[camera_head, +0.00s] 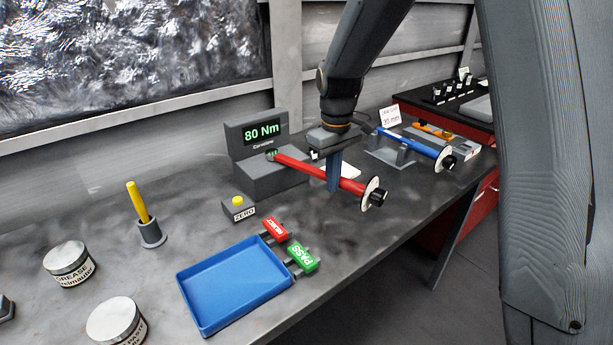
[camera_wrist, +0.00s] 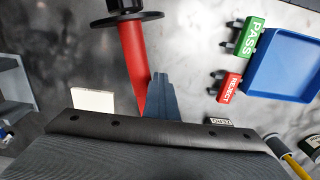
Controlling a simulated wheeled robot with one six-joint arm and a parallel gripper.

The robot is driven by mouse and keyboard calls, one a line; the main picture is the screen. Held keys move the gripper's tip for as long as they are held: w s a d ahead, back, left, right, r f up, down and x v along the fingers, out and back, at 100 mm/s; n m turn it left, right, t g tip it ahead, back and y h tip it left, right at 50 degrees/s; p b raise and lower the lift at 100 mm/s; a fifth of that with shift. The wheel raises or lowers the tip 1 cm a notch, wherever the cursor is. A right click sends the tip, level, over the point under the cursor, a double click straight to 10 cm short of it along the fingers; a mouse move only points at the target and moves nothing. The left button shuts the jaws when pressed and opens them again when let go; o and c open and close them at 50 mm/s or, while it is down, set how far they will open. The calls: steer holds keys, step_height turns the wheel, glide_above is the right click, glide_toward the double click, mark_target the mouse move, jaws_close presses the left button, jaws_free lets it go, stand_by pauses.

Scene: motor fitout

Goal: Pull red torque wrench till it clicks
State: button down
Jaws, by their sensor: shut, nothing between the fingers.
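The red torque wrench (camera_head: 318,173) runs from the grey tester (camera_head: 262,172), whose display reads 80 Nm, out toward the front edge of the bench. Its handle ends in a white disc and a black knob (camera_head: 376,197). My gripper (camera_head: 333,188) points down beside the red handle, with its blue fingers together and empty. In the wrist view the red handle (camera_wrist: 133,58) lies just left of the blue fingers (camera_wrist: 163,92). Whether the fingers touch the handle I cannot tell. The wrench's tester end is hidden in the wrist view.
A blue tray (camera_head: 235,286) and red REJECT (camera_head: 273,229) and green PASS (camera_head: 302,258) stamps lie in front. A ZERO button (camera_head: 238,206) sits by the tester. A blue wrench (camera_head: 410,142) rests on a stand to the right. Two jars (camera_head: 70,264) stand at left.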

steer(key=shift+s, duration=0.1)
steer(key=s+a+p, duration=0.2)
steer(key=s+a, duration=0.2)
steer(key=a, duration=0.2)
steer(key=shift+s, duration=0.3)
stand_by(1.0)
step_height(320, 180, up, 9)
steer(key=p, duration=0.7)
stand_by(0.4)
steer(key=s+d+m+t, duration=0.3)
steer(key=s+d+m, duration=0.4)
steer(key=s+d, duration=0.8)
step_height(320, 180, down, 12)
steer(key=g+b, duration=0.1)
steer(key=b, duration=0.9)
steer(key=shift+r+g, duration=0.2)
steer(key=shift+g, duration=0.1)
